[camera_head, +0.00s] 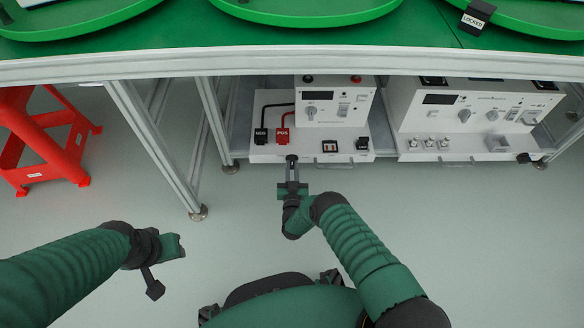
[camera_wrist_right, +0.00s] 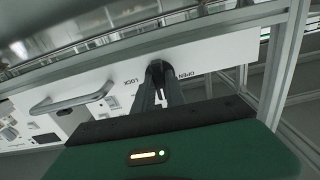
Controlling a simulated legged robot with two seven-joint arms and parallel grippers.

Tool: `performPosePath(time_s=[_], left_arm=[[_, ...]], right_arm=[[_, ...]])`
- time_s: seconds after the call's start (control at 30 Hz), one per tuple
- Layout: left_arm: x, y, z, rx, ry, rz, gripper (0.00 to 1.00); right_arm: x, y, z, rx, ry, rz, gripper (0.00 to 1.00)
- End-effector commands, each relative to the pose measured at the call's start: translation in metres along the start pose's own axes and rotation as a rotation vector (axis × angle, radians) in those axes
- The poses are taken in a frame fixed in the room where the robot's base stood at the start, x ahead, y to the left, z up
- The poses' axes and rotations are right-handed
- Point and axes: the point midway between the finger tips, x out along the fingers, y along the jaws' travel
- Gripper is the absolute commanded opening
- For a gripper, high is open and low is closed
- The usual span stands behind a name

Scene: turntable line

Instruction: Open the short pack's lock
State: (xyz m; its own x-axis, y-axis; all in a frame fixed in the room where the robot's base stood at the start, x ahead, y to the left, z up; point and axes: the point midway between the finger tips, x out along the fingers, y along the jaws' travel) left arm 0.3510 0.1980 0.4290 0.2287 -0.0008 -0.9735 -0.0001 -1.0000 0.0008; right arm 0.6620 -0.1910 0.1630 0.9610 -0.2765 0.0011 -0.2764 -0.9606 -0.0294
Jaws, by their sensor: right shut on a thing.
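A white unit (camera_head: 270,105) on the lower shelf carries NEG and POS terminals, knobs and switches. Its front panel (camera_wrist_right: 215,62) shows in the right wrist view with the words LOCK and OPEN printed on it. My right gripper (camera_head: 291,160) is at this front panel, below the POS terminal. In the right wrist view the fingers of my right gripper (camera_wrist_right: 157,70) are closed together between the two words. My left gripper (camera_head: 163,262) hangs over the floor at lower left, away from the units.
A drawer handle (camera_wrist_right: 70,99) is left of my right gripper's fingers. A second white unit (camera_head: 470,110) stands to the right. Table legs (camera_head: 160,150) and a red stool (camera_head: 45,140) are on the left.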

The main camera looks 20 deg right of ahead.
Motion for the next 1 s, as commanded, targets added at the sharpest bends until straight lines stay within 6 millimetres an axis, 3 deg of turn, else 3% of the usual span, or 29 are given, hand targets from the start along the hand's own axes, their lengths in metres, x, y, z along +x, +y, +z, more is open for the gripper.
performPosePath(time_s=[0.6,0.63,0.8,1.0], left_arm=[[-0.0001,0.0000,0.0000,0.000,0.000,0.000,0.36],[-0.0001,0.0000,0.0000,0.000,0.000,0.000,0.36],[-0.0001,0.0000,-0.0001,0.000,0.000,0.000,0.36],[-0.0002,0.0000,-0.0001,0.000,0.000,0.000,0.36]], right_arm=[[-0.0007,0.0016,0.0024,-0.049,-0.006,0.003,0.00],[-0.0007,0.0016,0.0024,-0.049,-0.006,0.003,0.17],[-0.0005,0.0009,0.0015,-0.047,-0.004,0.001,0.37],[-0.0003,0.0003,0.0007,-0.046,-0.002,0.001,0.37]])
